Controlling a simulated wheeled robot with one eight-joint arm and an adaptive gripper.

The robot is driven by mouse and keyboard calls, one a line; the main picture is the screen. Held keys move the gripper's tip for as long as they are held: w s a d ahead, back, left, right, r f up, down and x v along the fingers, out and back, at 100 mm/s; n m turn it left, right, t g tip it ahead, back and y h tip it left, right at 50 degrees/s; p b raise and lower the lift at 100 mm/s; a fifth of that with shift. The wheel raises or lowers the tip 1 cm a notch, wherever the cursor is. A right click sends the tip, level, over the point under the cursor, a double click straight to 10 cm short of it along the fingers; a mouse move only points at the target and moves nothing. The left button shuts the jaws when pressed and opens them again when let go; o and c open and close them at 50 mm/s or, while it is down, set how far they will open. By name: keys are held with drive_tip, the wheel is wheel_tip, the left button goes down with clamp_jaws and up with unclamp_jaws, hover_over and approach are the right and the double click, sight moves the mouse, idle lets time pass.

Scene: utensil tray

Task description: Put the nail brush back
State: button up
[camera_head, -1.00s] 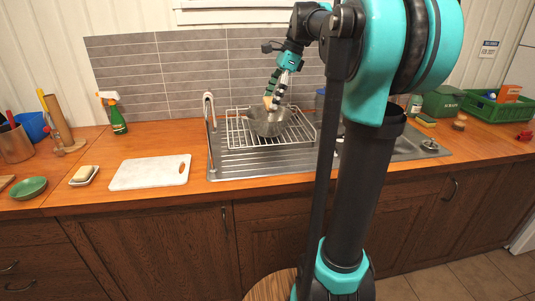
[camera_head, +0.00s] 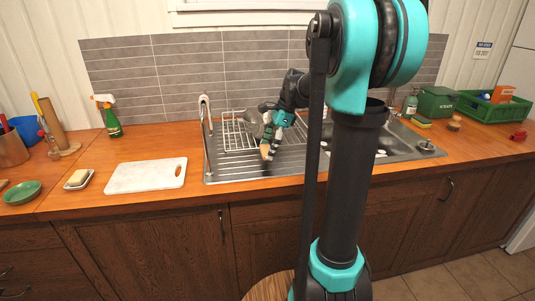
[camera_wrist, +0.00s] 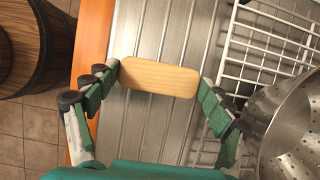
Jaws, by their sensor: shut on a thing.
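The nail brush, a pale wooden block with rounded ends (camera_wrist: 158,77), is held lengthwise between the fingers of my gripper (camera_wrist: 158,80) in the wrist view. Its bristles are hidden from above. In the head view the brush (camera_head: 265,151) is at the tip of my gripper (camera_head: 267,146), over the front part of the ribbed steel drainboard (camera_head: 235,172). I cannot tell whether it touches the drainboard. My gripper is shut on the brush.
A white wire dish rack (camera_head: 232,133) with a metal colander (camera_wrist: 296,130) in it stands just beside my gripper. The sink basin is to the right. A white cutting board (camera_head: 145,175), soap on a dish (camera_head: 78,179) and a green bowl (camera_head: 22,192) lie on the left counter.

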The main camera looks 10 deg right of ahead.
drive_tip(key=shift+f, duration=1.2)
drive_tip(key=o, duration=1.2)
drive_tip(key=shift+f, duration=0.1)
drive_tip(key=shift+c, duration=0.2)
drive_tip(key=v, duration=1.2)
